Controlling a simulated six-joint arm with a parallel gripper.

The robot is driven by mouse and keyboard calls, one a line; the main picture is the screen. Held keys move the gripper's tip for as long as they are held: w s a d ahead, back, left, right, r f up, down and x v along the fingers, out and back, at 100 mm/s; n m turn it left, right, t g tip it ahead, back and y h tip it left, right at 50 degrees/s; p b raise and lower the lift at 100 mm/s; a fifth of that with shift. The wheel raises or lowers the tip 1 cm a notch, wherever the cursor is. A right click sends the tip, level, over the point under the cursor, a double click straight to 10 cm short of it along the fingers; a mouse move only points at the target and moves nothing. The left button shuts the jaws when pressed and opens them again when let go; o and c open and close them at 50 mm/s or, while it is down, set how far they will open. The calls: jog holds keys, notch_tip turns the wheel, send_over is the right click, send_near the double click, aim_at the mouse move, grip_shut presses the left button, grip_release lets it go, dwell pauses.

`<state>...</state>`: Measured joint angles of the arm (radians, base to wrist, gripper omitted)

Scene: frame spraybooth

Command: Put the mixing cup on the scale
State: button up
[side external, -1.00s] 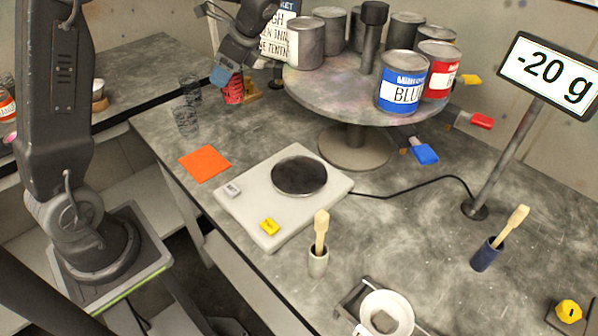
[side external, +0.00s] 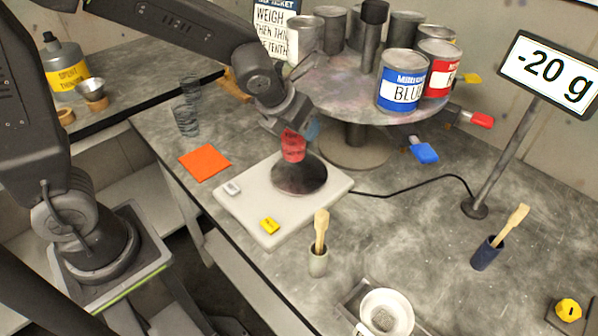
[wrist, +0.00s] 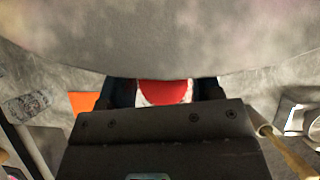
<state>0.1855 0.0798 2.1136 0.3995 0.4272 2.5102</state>
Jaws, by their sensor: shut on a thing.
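The red mixing cup (side external: 293,147) is held in my gripper (side external: 292,132), which is shut on it. The cup is above the back part of the scale's dark round plate (side external: 300,180) in the side view. I cannot tell whether its base touches the plate. The scale (side external: 245,210) has a pale body, and its display (side external: 547,75) reads -20 g. In the wrist view, the red inside and pale rim of the cup (wrist: 165,92) show between the dark fingers; its lower part is hidden.
The round turntable (side external: 340,95) with several cans stands just behind my gripper. Clear stacked cups (side external: 187,110) and an orange square (side external: 205,162) are to the left. A stick holder (side external: 318,262) and white bowl (side external: 387,315) stand in front. A cable (side external: 420,185) runs right.

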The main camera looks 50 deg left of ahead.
aim_at(302, 144)
jog(key=shift+w+d, duration=0.3)
jog(key=shift+d, duration=0.05)
jog(key=shift+f, duration=2.4)
jog(key=o, duration=1)
jog(key=shift+f, duration=0.1)
